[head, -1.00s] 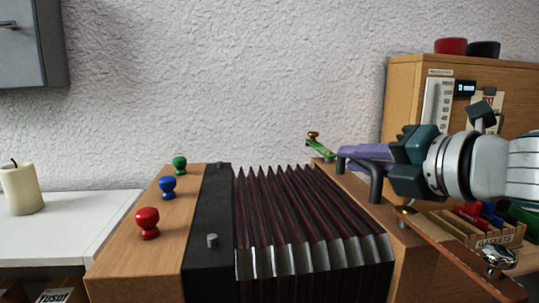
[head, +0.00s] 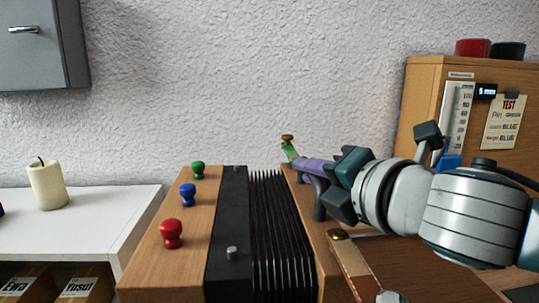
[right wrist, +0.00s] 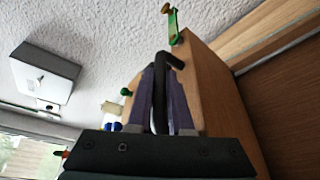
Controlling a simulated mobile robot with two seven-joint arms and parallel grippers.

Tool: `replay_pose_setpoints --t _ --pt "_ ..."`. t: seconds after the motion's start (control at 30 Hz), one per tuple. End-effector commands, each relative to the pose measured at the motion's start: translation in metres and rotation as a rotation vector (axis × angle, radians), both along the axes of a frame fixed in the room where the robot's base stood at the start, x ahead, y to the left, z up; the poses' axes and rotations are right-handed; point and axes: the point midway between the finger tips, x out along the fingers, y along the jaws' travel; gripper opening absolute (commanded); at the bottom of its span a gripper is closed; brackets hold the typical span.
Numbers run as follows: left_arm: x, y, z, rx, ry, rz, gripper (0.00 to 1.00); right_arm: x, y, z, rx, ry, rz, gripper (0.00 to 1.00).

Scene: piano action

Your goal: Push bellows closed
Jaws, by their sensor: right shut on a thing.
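The black pleated bellows (head: 282,235) sits between a left wooden block (head: 166,262) and a right wooden block (head: 312,225). Its folds are pressed close together, with a dark strip (head: 229,240) on its left side. My right gripper (head: 309,167) has purple fingers shut on a dark bent handle (head: 319,192) on top of the right block. In the right wrist view the handle (right wrist: 170,62) rises between the purple fingers. The gripper hides part of the handle. My left gripper is not in view.
Green (head: 198,170), blue (head: 187,195) and red (head: 171,233) knobs stand on the left block. A green lever (head: 289,150) stands at the right block's far end. A candle (head: 47,185) is on the white shelf (head: 100,225). A wooden cabinet (head: 425,120) stands at right.

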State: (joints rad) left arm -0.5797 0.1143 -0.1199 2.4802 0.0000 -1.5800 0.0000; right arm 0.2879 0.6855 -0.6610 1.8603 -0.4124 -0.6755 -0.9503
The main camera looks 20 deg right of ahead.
Motion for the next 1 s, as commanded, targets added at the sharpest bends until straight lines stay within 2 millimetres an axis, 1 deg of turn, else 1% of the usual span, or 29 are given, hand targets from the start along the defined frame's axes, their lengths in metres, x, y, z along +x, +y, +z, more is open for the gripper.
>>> replay_pose_setpoints --t 0.03,0.1,0.37,0.4,0.63,0.67,0.87,1.0 --pt "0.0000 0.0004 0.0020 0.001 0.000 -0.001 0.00 0.0008 0.0067 0.0008 0.005 0.001 0.006 0.00" --pt "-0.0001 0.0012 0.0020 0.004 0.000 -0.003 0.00 0.0012 0.0095 0.0001 0.004 0.001 0.006 0.00" --pt "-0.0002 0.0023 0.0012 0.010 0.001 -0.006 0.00 0.0010 0.0107 -0.0005 0.005 0.000 0.009 0.00" --pt "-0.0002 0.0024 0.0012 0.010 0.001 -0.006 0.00 0.0009 0.0108 -0.0004 0.005 -0.001 0.009 0.21" --pt "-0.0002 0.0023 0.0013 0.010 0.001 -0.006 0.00 0.0012 0.0092 -0.0002 0.002 -0.001 0.006 0.47" --pt "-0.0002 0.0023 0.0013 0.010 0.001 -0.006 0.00 0.0012 0.0090 -0.0001 0.002 -0.001 0.006 0.48" --pt "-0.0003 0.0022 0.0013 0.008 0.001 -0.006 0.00 0.0013 0.0081 -0.0001 0.001 0.000 0.004 0.48" --pt "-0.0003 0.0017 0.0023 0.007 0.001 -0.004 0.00 -0.0048 0.0073 0.0011 0.000 -0.001 0.003 0.48"
